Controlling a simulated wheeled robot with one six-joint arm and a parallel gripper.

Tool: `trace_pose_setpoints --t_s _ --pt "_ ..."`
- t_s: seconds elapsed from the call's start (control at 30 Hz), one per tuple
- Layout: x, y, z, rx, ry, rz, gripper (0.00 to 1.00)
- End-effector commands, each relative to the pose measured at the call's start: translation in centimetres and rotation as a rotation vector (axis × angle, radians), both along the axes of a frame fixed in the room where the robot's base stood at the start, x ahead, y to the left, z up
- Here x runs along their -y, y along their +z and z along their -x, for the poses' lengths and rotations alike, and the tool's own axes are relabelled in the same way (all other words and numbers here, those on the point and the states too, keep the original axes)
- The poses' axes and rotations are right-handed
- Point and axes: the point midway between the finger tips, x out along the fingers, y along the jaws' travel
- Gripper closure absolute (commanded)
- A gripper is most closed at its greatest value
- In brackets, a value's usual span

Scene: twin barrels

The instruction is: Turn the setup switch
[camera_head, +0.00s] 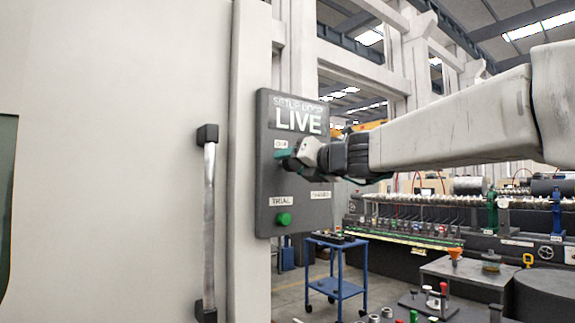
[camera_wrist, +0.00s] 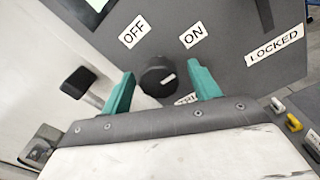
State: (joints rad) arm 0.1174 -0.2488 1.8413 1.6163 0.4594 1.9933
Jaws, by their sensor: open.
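The setup switch is a round black knob (camera_wrist: 155,80) with a white tick, in the wrist view. The tick points right and slightly up, closer to the ON label (camera_wrist: 193,37) than to the OFF label (camera_wrist: 134,31). My gripper (camera_head: 287,154) is at the grey panel (camera_head: 268,180) in the head view and hides the knob there. Its two green fingers stand open on either side of the knob in the wrist view, with a gap showing beside it. The panel's sign (camera_head: 298,121) reads LIVE.
A green button (camera_head: 284,218) sits low on the panel under a TRIAL label. A LOCKED label (camera_wrist: 274,46) is at the panel's right. A door handle (camera_head: 209,225) stands left of the panel. A blue cart (camera_head: 337,288) is behind, below my arm.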

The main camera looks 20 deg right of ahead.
Motion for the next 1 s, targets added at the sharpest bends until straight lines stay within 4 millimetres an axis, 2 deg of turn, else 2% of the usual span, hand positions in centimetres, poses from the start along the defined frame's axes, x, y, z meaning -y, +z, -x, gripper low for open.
trace_pose_setpoints --t_s 0.13,0.4,0.43,0.5,0.6,1.0 --pt "-0.44 -0.01 -1.09 0.000 0.001 0.001 0.39" --pt "-0.49 -0.03 -1.27 0.000 0.000 0.002 0.39" --pt "-0.49 -0.03 -1.27 0.000 0.000 0.002 0.41" --pt "-0.49 -0.03 -1.26 0.000 0.000 0.002 0.61" --pt "-0.49 -0.03 -1.26 0.000 0.000 0.002 0.84" --pt "-0.48 -0.04 -1.24 0.018 0.001 0.058 0.83"
